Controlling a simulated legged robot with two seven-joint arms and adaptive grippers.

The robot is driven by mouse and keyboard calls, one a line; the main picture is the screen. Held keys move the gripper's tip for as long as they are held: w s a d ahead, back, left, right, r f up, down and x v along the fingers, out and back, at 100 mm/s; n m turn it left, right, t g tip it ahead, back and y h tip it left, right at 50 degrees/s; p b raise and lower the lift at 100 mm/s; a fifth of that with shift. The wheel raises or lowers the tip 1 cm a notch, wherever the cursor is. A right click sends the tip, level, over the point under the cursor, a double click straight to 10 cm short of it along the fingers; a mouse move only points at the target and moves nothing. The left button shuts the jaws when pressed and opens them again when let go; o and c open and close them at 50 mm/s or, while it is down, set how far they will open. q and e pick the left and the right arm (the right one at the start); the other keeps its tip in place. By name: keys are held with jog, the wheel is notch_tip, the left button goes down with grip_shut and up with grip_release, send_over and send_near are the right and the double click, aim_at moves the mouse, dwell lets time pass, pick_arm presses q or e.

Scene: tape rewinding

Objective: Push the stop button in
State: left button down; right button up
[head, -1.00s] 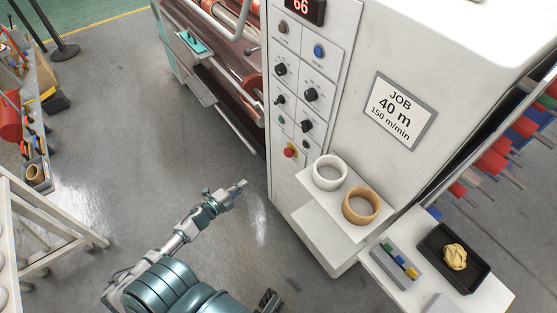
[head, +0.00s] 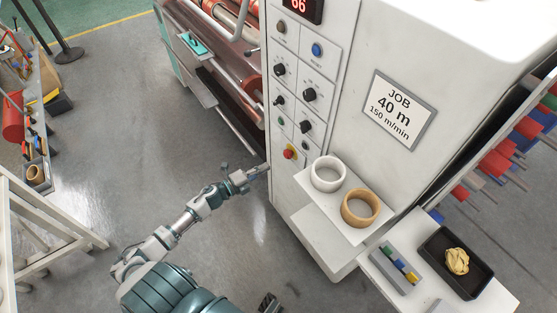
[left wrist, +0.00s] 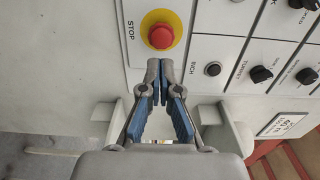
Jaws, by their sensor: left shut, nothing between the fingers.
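The red stop button (head: 289,152) sits on a yellow disc low on the white control cabinet in the head view. It shows large in the left wrist view (left wrist: 160,36), beside the STOP label. My left gripper (head: 266,168) is shut and empty, just left of the button in the head view. In the left wrist view its fingertips (left wrist: 160,67) lie together just below the button; whether they touch the panel I cannot tell. Part of my right gripper (head: 268,302) shows at the bottom edge of the head view; its fingers are not clear.
Knobs and a blue button (head: 317,50) are above on the same panel. A shelf on the cabinet holds a white roll (head: 328,173) and a tan roll (head: 361,207). A black tray (head: 478,279) is at lower right. Open floor (head: 150,110) lies to the left.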

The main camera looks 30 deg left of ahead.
aim_at(285, 157)
pick_arm(q)
jog(key=x, duration=0.6)
jog(key=shift+w+f, duration=0.1)
jog(key=shift+w, duration=0.5)
pick_arm(e)
jog(key=shift+w+r, duration=0.2)
jog(key=shift+r, duration=0.9)
pick_arm(q)
jog(key=shift+d, duration=0.1)
